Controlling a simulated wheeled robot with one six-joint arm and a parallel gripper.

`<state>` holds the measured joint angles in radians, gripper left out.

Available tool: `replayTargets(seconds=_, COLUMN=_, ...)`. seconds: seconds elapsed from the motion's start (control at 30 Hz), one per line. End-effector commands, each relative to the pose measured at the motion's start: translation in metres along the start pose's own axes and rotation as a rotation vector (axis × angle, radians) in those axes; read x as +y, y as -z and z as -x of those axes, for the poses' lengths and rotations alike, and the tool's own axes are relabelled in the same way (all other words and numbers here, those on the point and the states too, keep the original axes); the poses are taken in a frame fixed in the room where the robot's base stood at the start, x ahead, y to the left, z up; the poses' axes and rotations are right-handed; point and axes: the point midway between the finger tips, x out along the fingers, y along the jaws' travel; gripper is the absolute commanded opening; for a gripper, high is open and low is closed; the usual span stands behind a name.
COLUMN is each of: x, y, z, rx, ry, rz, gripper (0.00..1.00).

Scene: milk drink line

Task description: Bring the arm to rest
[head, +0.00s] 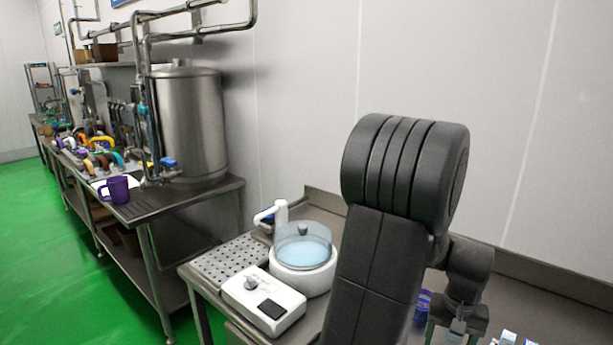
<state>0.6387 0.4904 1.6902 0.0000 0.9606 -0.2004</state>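My black arm rises in the foreground of the head view, right of centre, bent at its elbow. The wrist hangs down behind it on the right. My gripper (458,328) points down at the bottom of the picture, over the steel bench (575,318). Its fingers are small and partly hidden, so I cannot tell whether they are open or shut. I see nothing clearly held in it.
A white device with a clear domed lid (303,250) and a white control box (264,300) stand left of my arm. A blue-purple item (422,304) is beside the wrist. A purple mug (117,189) and steel tank (192,125) stand on another bench. Green floor lies left.

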Motion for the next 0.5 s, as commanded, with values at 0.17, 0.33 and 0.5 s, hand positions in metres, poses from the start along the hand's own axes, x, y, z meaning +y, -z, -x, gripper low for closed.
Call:
replayTargets(seconds=0.17, x=0.005, y=0.02, z=-0.011, rx=-0.002, ry=0.0, rz=0.0, gripper=0.66)
replayTargets(seconds=0.33, x=0.009, y=0.034, z=-0.018, rx=-0.001, ry=0.0, rz=0.0, gripper=0.66)
replayTargets(seconds=0.5, x=0.011, y=0.039, z=-0.021, rx=0.0, ry=0.0, rz=0.0, gripper=0.66)
